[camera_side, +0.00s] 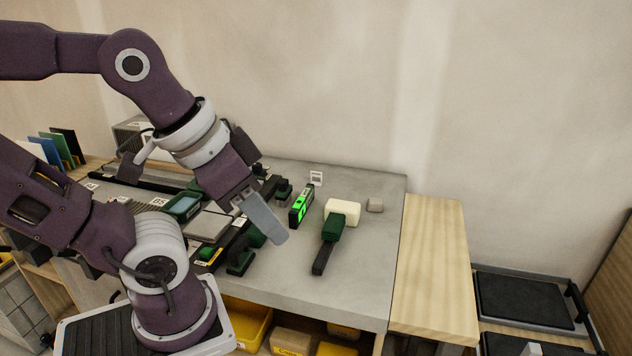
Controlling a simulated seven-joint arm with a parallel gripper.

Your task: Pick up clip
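My gripper (264,218) hangs over the middle of the grey bench, its pale grey finger pointing down and to the right. The fingers overlap in this view, so I cannot tell whether they are apart or whether anything is between them. No clip can be picked out with certainty. Small dark green pieces that could be clips lie close by: one (240,262) in front of and left of the fingertips, and one (283,190) behind them. Another green piece is partly hidden by the finger. Grey tiles (207,226) lie left of the gripper.
A level with a bright green display (301,205) stands right of my gripper. Yellow bins (246,322) sit below.

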